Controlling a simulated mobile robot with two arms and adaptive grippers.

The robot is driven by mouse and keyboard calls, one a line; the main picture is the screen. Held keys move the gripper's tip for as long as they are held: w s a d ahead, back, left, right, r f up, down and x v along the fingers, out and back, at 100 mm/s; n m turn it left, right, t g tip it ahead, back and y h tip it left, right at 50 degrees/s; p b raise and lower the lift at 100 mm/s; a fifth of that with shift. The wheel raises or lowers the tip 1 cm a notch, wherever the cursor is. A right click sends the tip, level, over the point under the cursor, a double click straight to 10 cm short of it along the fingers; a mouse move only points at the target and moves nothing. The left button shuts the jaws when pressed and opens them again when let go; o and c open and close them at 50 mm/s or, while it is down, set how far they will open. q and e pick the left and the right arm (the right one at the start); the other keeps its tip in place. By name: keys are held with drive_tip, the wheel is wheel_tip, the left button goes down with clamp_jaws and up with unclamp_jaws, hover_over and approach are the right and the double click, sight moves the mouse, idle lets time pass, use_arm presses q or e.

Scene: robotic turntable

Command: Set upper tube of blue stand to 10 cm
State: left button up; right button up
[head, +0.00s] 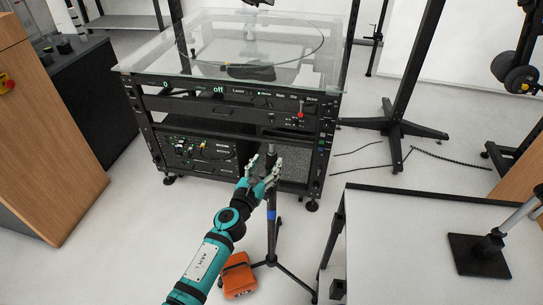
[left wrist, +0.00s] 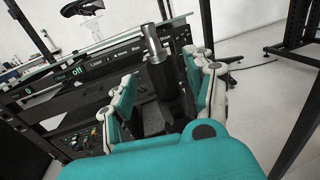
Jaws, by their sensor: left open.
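The blue stand (head: 271,214) is a dark tripod with a blue band on its column, standing on the floor in front of the turntable rack. In the left wrist view, its bright metal upper tube (left wrist: 154,42) stands above a black collar (left wrist: 163,78). My left gripper (head: 265,168) is open at the top of the stand. In the left wrist view, the fingers of my left gripper (left wrist: 160,90) are on either side of the black collar, with a visible gap. The gripper partly hides the column in the head view. My right gripper is not in view.
The rack with a glass top (head: 160,58) stands directly behind the stand. An orange case (head: 238,275) lies beside the tripod legs. A white table (head: 400,240) is at the right, carrying a pole on a black base (head: 478,257). A wooden cabinet (head: 45,140) is at the left.

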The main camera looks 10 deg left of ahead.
sight(269, 160)
use_arm(q)
drive_tip(key=shift+w+d+b, duration=0.15)
drive_tip(key=shift+w+d, duration=0.1)
drive_tip(key=shift+w, duration=0.8)
drive_tip(key=shift+w+d+b, duration=0.15)
drive_tip(key=shift+w+d, duration=0.05)
drive_tip(key=shift+w, duration=0.85)
drive_tip(key=shift+c, duration=0.4)
drive_tip(key=shift+f, duration=0.1)
clamp_jaws()
